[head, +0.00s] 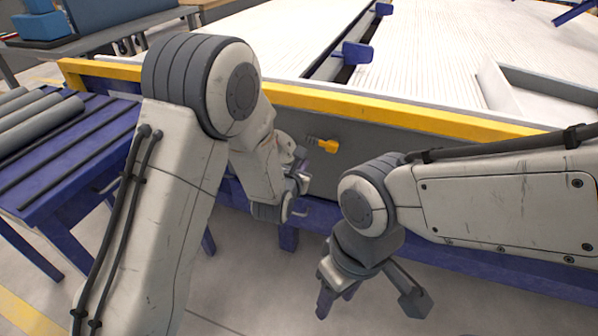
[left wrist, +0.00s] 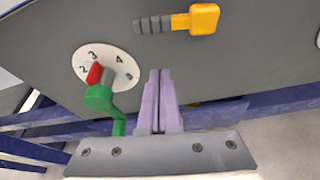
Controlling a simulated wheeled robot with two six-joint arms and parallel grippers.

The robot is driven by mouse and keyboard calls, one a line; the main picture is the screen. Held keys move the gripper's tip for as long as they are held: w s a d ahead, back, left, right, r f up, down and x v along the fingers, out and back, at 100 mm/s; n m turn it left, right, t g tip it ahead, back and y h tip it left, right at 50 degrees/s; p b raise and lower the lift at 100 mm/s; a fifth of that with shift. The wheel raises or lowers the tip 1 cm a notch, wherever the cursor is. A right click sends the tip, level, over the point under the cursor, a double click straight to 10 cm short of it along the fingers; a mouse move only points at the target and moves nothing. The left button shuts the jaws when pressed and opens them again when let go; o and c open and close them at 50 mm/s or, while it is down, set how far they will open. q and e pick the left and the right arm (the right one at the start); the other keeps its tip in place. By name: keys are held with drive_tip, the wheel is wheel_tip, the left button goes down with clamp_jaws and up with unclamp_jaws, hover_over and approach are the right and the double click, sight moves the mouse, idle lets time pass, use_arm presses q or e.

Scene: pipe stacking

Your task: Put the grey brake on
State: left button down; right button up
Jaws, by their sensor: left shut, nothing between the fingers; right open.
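A lever with a yellow body and a dark grey ribbed grip (left wrist: 155,25) is on the grey side panel, its grip to the left in the left wrist view; its yellow part (head: 328,146) shows in the head view. No label marks it as the brake. A white numbered dial (left wrist: 122,62) with a red and green crank (left wrist: 104,98) sits lower left of it. My left gripper (left wrist: 158,72) is shut and empty, its purple fingers below the lever and right of the crank; it also shows in the head view (head: 302,166). My right gripper (head: 368,300) is open and empty, low over the floor.
A yellow rail (head: 390,114) runs along the top edge of the grey panel. A blue frame (head: 480,258) runs beneath it. A blue rack (head: 60,170) with grey pipes (head: 35,125) stands at the left. Floor below my grippers is clear.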

sight(321, 143)
use_arm(q)
drive_tip(key=x, duration=0.3)
drive_tip(key=shift+w+f+b, duration=0.2)
drive_tip(key=shift+w+b, duration=0.15)
drive_tip(key=shift+w, duration=0.05)
drive_tip(key=r, duration=0.3)
drive_tip(key=shift+s+d+r, duration=0.15)
drive_tip(key=shift+s+d, duration=0.15)
drive_tip(key=shift+d+r, duration=0.1)
drive_tip(key=shift+r, duration=0.4)
